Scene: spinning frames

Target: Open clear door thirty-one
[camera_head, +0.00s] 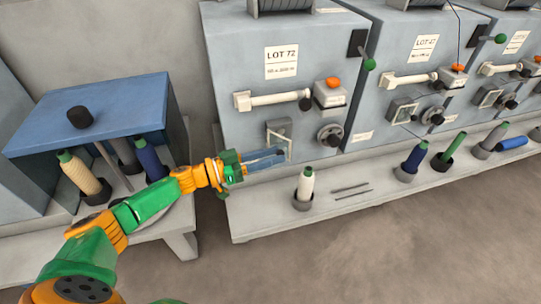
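My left gripper (284,154) reaches in from the left to the front of the nearest machine (235,75), labelled LOT 72. Its two slim blue-grey fingers look apart, with the tips by a small pale handle bar. A small square framed panel (279,129) sits just above the fingers, its lower part partly hidden; it looks closed. Whether the fingers touch the bar I cannot tell. Similar square panels show on the machine to the right (402,111) and farther right (490,98). No number thirty-one is readable. My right gripper is not in view.
A blue-topped stand (120,108) with yarn spools (80,175) is at left. A ledge below the machines holds a white spool (305,185), two thin rods (350,190) and more spools (412,160). A round knob (329,135) is right of the panel. The floor (400,245) is clear.

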